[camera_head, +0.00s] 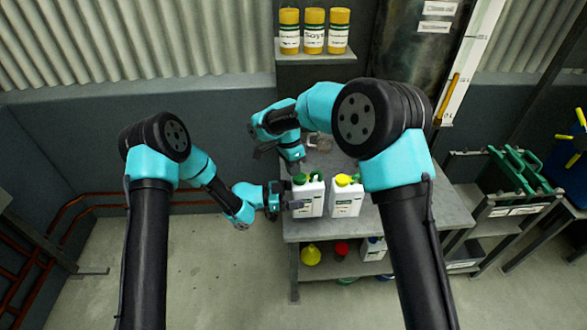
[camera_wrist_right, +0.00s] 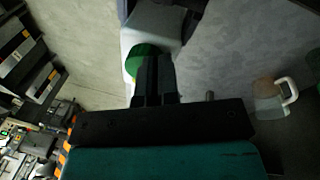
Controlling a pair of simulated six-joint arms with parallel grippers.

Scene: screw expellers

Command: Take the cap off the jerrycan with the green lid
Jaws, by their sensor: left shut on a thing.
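A white jerrycan (camera_head: 310,203) with a green cap (camera_head: 300,178) stands near the front left corner of the grey table. My left gripper (camera_head: 290,204) is shut on this jerrycan from the left side, low on its body. My right gripper (camera_head: 297,170) reaches down from behind to the green cap. In the right wrist view its dark fingers (camera_wrist_right: 154,78) overlap the green cap (camera_wrist_right: 142,62) and hide part of it. I cannot tell whether they grip it. The white can body (camera_wrist_right: 150,32) shows beyond the cap.
A second white jerrycan with a yellow cap (camera_head: 345,197) stands just right of the first. A clear jug (camera_head: 320,143) sits farther back. Bottles (camera_head: 314,32) stand on a rear shelf. A yellow funnel (camera_head: 311,255) lies on the lower shelf. The table's right front (camera_head: 400,228) is clear.

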